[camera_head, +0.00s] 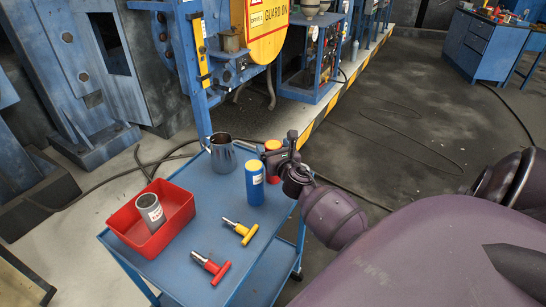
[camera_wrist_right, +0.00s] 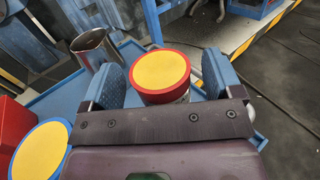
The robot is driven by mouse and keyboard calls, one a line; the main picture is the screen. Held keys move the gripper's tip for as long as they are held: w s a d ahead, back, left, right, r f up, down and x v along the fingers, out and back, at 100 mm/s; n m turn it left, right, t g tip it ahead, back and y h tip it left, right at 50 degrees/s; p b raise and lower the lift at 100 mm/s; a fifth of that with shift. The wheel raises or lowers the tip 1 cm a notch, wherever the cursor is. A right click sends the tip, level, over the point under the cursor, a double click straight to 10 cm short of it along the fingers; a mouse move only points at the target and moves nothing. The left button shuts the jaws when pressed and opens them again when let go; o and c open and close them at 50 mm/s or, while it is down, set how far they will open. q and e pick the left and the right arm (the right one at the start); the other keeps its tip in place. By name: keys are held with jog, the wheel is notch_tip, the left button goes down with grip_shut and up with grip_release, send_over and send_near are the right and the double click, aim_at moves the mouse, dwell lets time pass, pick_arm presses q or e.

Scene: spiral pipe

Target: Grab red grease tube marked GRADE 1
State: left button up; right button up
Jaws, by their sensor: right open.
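A red tube with a yellow top (camera_wrist_right: 160,72) stands upright between the two blue-padded fingers of my right gripper (camera_wrist_right: 164,75) in the right wrist view. The fingers are open, with a gap visible at the right side; contact on the left is hard to judge. In the head view the red tube (camera_head: 272,146) is at the table's far right, partly hidden by my right gripper (camera_head: 275,158). Its label is too small to read, so GRADE 1 cannot be confirmed. My left gripper is not in view.
The blue cart table (camera_head: 185,262) also holds a blue tube with a yellow top (camera_head: 255,184), a metal jug (camera_head: 221,152), a red bin (camera_head: 176,205) with a grey can (camera_head: 151,212), and yellow (camera_head: 241,231) and red (camera_head: 212,267) T-handled tools. The blue tube stands close to the gripper.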

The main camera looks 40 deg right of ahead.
jog(key=shift+w+d, duration=0.15)
jog(key=shift+w, duration=0.2)
jog(key=c, duration=1.4)
jog(key=shift+r, duration=0.1)
grip_shut()
